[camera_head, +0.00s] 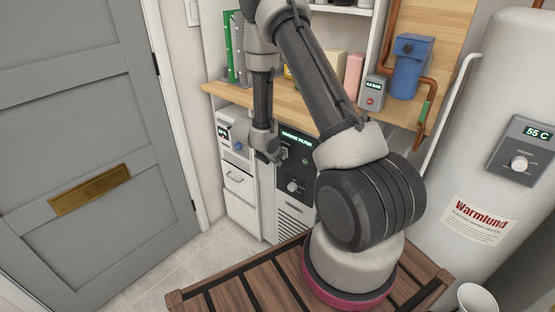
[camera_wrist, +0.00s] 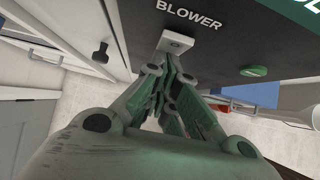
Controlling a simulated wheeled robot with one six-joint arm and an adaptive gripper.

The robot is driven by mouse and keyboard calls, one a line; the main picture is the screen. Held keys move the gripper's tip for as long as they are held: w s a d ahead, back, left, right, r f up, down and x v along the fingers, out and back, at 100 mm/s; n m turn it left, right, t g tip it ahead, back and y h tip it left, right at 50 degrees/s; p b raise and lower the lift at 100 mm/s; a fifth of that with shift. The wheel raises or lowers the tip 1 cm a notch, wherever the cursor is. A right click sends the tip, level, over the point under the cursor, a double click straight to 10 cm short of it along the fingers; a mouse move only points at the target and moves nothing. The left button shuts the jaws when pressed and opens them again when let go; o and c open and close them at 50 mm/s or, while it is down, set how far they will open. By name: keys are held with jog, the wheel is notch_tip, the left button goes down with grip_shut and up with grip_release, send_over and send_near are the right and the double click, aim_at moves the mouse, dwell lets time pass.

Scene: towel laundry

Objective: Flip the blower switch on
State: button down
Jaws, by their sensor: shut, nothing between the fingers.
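The blower switch (camera_wrist: 175,43) is a small pale plate under the white word BLOWER on a dark panel, in the wrist view. My gripper (camera_wrist: 169,58) is shut and empty, with its fingertips at the lower edge of the plate. Whether they touch it I cannot tell, and they hide part of the switch, so its position is unclear. In the head view, my gripper (camera_head: 279,157) is at the upper left of the dark cabinet front (camera_head: 297,170), below a lit CHANGE FILTER display (camera_head: 297,138).
A green button (camera_wrist: 254,71) is on the panel right of the switch. A dial (camera_head: 292,187) sits lower on the cabinet. A white drawer unit (camera_head: 240,187) stands to its left, under a wooden counter (camera_head: 228,95). A white tank (camera_head: 490,90) is at the right.

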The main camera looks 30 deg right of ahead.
jog(key=shift+r, duration=0.1)
jog(key=shift+r, duration=0.75)
jog(key=shift+a, duration=0.15)
